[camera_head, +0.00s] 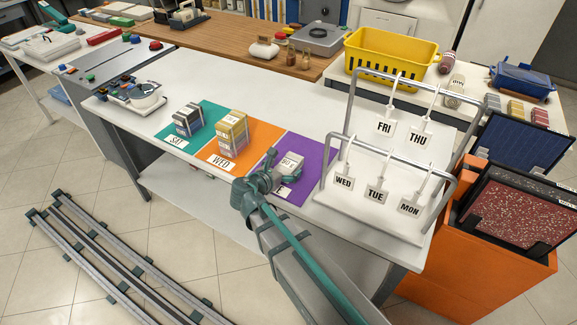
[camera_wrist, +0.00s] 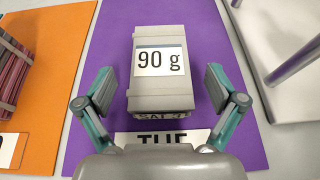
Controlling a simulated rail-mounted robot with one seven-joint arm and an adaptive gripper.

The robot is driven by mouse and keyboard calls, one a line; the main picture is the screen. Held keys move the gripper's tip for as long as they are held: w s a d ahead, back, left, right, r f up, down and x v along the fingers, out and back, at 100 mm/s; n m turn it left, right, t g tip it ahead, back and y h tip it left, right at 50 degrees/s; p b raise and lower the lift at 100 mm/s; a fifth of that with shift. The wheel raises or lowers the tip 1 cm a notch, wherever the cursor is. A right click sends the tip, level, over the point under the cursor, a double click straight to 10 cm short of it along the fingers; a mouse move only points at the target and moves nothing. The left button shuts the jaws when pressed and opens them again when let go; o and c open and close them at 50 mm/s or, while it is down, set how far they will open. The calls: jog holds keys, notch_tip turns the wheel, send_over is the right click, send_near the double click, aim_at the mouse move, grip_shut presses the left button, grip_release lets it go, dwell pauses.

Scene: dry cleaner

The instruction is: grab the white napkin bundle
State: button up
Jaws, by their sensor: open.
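A pale grey-white bundle (camera_wrist: 158,93) with a "90 g" label lies on the purple mat (camera_wrist: 112,42); it appears to be the white napkin bundle. In the head view the bundle (camera_head: 291,161) sits just beyond the end of my arm. My gripper (camera_wrist: 158,86) is open, with one finger on each side of the bundle and a visible gap on both sides. In the head view my gripper (camera_head: 272,172) is over the purple mat, partly blocking it. The card on the mat is partly hidden by my gripper.
A metal rack (camera_head: 338,133) with hanging day tags stands close to the right of the purple mat.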

aim_at(285, 168)
jog(key=shift+x, duration=1.55)
jog(key=c, duration=1.2)
